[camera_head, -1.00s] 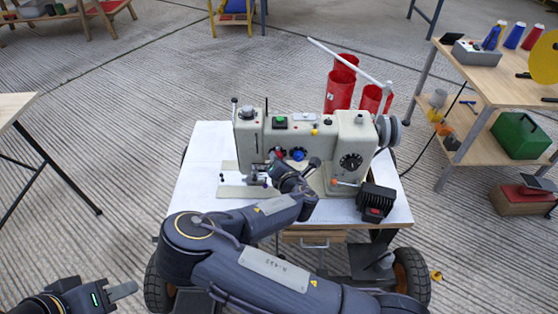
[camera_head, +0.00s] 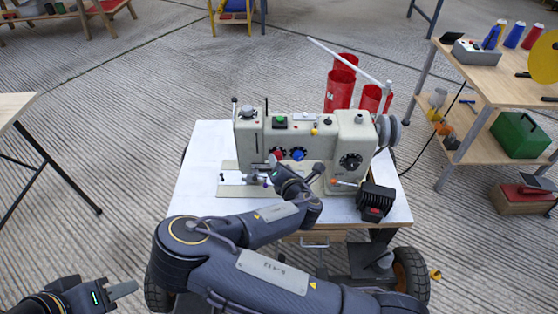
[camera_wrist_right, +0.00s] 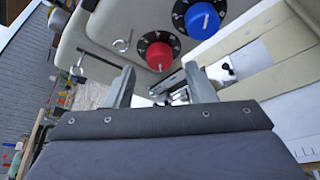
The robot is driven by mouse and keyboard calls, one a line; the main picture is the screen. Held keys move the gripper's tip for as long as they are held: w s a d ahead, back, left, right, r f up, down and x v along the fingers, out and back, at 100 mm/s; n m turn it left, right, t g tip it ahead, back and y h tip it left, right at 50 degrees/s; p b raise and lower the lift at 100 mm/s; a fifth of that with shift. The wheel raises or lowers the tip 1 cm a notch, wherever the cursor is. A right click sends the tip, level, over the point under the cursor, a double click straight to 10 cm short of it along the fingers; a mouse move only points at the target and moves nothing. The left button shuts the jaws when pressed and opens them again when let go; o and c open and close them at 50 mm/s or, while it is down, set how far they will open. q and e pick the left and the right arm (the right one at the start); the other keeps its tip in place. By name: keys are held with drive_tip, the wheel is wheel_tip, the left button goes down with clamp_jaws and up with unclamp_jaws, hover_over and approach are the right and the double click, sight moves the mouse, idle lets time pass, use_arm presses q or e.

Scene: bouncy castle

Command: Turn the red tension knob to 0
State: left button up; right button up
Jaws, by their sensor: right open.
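The red tension knob (camera_head: 277,155) is on the front of the beige sewing machine (camera_head: 250,135), just left of the blue knob (camera_head: 298,154). In the right wrist view the red knob (camera_wrist_right: 159,57) sits on a black numbered dial, its pointer mark too small to read surely. My right gripper (camera_wrist_right: 160,80) is open, its two fingers apart on either side of the red knob's line, with the knob beyond the tips and apart from them. In the head view my right gripper (camera_head: 268,178) is low in front of the machine. My left gripper (camera_head: 124,289) is at the lower left, far from the machine.
The blue knob (camera_wrist_right: 203,20) is close beside the red one. A metal hook (camera_wrist_right: 122,42) and the needle-area metal parts (camera_wrist_right: 175,88) are near my right fingers. The white table (camera_head: 200,185) holds a black box (camera_head: 376,200) at right. Red cylinders (camera_head: 340,88) stand behind.

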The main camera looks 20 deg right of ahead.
drive_tip(key=v, duration=0.5)
drive_tip(key=shift+w, duration=0.1)
